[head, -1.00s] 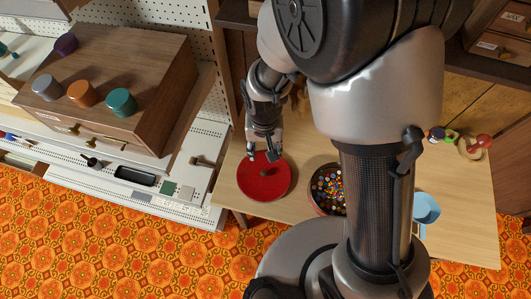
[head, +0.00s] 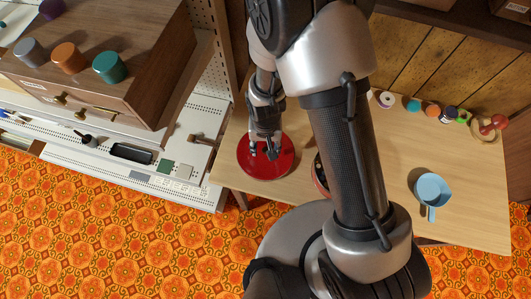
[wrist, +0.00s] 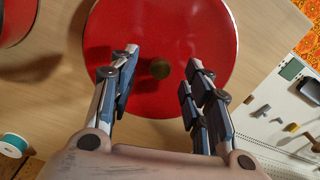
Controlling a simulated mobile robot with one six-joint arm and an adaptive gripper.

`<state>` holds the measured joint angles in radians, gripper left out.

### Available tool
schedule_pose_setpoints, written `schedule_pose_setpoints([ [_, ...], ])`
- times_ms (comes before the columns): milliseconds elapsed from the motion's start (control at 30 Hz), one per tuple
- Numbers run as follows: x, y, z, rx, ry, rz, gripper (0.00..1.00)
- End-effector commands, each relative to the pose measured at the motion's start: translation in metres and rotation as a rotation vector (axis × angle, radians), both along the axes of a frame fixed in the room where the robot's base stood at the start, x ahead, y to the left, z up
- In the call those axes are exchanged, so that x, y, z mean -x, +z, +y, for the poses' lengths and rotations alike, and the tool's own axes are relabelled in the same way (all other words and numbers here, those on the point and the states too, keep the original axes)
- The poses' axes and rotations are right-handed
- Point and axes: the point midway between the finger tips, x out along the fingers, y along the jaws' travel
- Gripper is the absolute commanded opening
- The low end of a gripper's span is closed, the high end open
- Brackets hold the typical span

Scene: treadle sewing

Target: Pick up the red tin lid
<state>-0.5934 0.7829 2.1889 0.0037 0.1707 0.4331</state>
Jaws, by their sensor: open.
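The red tin lid (head: 252,160) is a glossy red disc lying on the wooden table. It fills the upper middle of the wrist view (wrist: 195,95), where a small round brownish knob (wrist: 160,69) shows at its centre. My gripper (head: 265,152) is open above the lid, pointing down. In the wrist view my gripper (wrist: 162,62) has its fingers on either side of the knob, with gaps between them and it. I cannot tell how high the fingertips are above the lid. In the head view my gripper hides the knob.
A red tin (head: 319,175) is partly hidden behind my arm, right of the lid. A blue cup (head: 432,187) stands on the table (head: 465,200) at right. Several thread spools (head: 432,109) line the back. A white bench (head: 190,155) with a wooden drawer box (head: 130,60) is at left.

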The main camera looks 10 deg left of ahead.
Motion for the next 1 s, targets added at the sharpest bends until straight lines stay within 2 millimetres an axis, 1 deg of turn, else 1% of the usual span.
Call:
schedule_pose_setpoints([
  [33, 0.0002, -0.0073, -0.0002, 0.000, 0.000, 0.001, 0.44],
  [67, -0.0001, -0.0084, 0.0000, 0.000, 0.000, 0.000, 0.44],
  [267, -0.0007, -0.0071, 0.0003, -0.001, 0.000, -0.002, 0.44],
  [900, -0.0005, -0.0071, 0.0002, -0.001, 0.000, -0.001, 0.02],
  [933, -0.0005, -0.0071, 0.0002, -0.001, 0.000, -0.001, 0.00],
  [1000, -0.0004, -0.0071, 0.0002, -0.001, 0.000, -0.001, 0.00],
])
